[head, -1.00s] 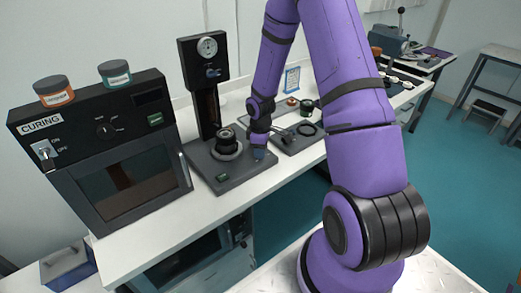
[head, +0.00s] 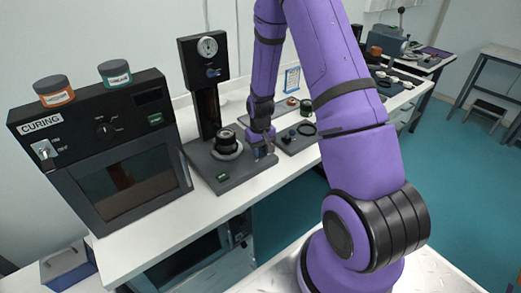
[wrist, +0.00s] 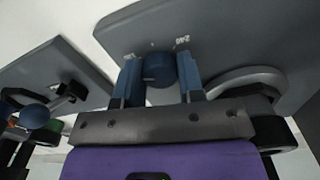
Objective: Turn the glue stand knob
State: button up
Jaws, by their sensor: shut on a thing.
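The glue stand (head: 226,176) is a grey base with a black column, a round gauge and a black cup in a light ring. Its knob (wrist: 158,68) is dark, short and round, on the base next to printed marks in the wrist view. My gripper (wrist: 160,82) has its two blue fingers on either side of the knob and is shut on it. In the head view, my gripper (head: 262,149) is at the right part of the base and hides the knob there.
The curing oven (head: 125,185), with two labelled jars on top, stands left of the stand. A dark plate (head: 300,143) with a ring and a small knobbed part lies close on the right. The white bench front (head: 215,207) is clear.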

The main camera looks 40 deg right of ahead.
aim_at(260, 150)
jog(key=shift+m, duration=0.7)
jog(key=o, duration=0.9)
jog(key=shift+r, duration=0.1)
notch_tip(260, 150, up, 11)
jog(key=shift+f, duration=0.2)
dwell(0.4)
